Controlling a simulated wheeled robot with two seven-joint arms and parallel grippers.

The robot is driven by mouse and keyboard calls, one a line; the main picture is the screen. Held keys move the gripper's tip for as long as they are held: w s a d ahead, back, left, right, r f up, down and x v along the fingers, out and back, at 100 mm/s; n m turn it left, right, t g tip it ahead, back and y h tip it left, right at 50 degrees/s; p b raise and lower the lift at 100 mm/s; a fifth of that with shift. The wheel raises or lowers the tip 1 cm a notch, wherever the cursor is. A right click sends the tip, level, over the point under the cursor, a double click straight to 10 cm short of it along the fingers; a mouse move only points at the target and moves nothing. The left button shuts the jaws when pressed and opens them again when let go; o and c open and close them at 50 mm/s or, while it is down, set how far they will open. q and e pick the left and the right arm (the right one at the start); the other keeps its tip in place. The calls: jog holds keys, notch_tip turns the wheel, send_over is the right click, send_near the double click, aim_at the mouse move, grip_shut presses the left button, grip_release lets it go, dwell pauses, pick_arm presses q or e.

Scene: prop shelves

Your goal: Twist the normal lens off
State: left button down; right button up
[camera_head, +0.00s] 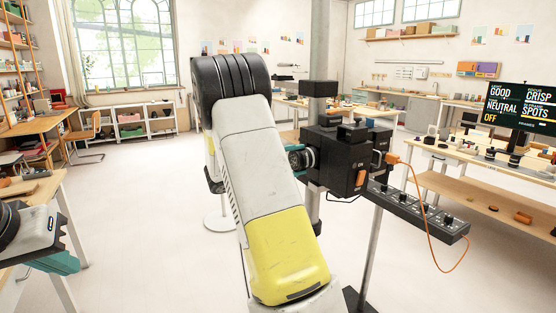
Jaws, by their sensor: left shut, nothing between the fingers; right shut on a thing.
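A black box-shaped camera (350,170) sits on a stand in the middle of the view. A dark round lens (311,157) is at the camera's left side, facing left; it appears to be against the body, though any gap is hard to see. My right gripper (296,160) is mostly hidden behind my own white and yellow forearm. Its teal finger part shows at the lens, and it is shut on the lens. My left gripper (60,262) is at the lower left, shut and empty, far from the camera.
An orange cable (424,225) runs from the camera to a black rail with knobs (420,213). A grey post (320,50) rises behind the camera. A screen (521,107) stands on a right-hand bench (470,155). A wooden table (40,200) is at left. Floor between is clear.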

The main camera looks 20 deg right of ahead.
jog(key=shift+n, duration=0.4)
jog(key=shift+r, duration=0.1)
jog(key=n, duration=0.2)
jog(key=shift+d+n, duration=0.1)
jog(key=shift+n, duration=0.3)
jog(key=shift+d+n, duration=0.1)
jog(key=shift+n, duration=1.4)
jog(key=shift+n, duration=0.8)
jog(key=shift+s+n, duration=0.1)
jog(key=shift+n, duration=0.6)
